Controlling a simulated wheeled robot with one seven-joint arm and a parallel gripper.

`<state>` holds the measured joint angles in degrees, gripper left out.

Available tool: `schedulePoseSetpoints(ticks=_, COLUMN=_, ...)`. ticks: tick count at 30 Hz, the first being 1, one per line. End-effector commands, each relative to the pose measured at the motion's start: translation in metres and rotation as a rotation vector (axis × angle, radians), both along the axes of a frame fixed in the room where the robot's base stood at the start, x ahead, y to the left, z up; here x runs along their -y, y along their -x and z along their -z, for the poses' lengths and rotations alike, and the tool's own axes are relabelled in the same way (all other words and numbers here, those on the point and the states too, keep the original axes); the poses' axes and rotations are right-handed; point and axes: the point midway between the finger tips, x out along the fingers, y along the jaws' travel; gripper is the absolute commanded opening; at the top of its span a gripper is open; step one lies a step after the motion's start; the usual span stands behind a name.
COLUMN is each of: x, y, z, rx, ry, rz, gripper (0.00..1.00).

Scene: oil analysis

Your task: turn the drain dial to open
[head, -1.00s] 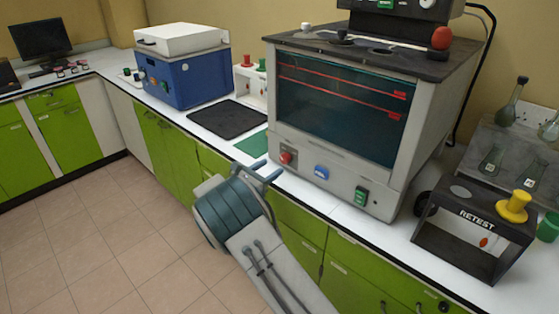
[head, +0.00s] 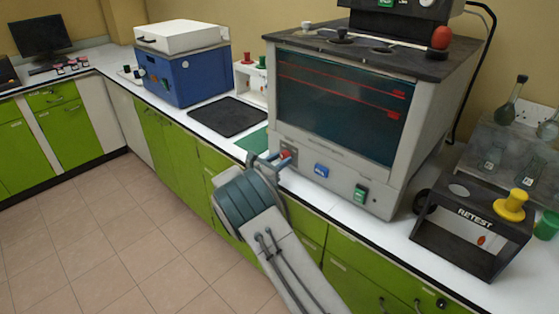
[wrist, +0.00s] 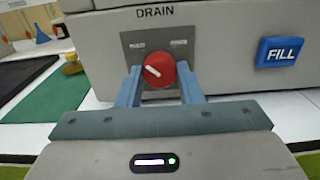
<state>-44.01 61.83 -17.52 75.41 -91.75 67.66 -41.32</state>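The red drain dial (wrist: 159,70) sits on a grey plate under the word DRAIN on the front of the grey machine (wrist: 215,30). Its white mark slants toward the upper left. Small labels on the plate flank the dial above, too blurred to read. My gripper (wrist: 160,82) is open, with one blue-grey finger on each side of the dial. Narrow gaps seem to show between fingers and dial; contact is unclear. In the head view, the dial (head: 287,154) is partly hidden by my gripper (head: 270,160).
A blue FILL button (wrist: 280,52) is right of the dial. A green switch (head: 360,194) sits farther right on the machine. A green mat (head: 254,140) and a black mat (head: 227,117) lie on the counter to the left. The black RETEST stand (head: 473,228) is at right.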

Motion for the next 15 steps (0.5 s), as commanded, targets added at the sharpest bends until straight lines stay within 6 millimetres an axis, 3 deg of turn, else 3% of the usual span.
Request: schedulePoseSetpoints(ticks=15, x=-0.0008, y=0.0000, z=0.0065, rx=0.126, ry=-0.159, rz=-0.002, gripper=0.10)
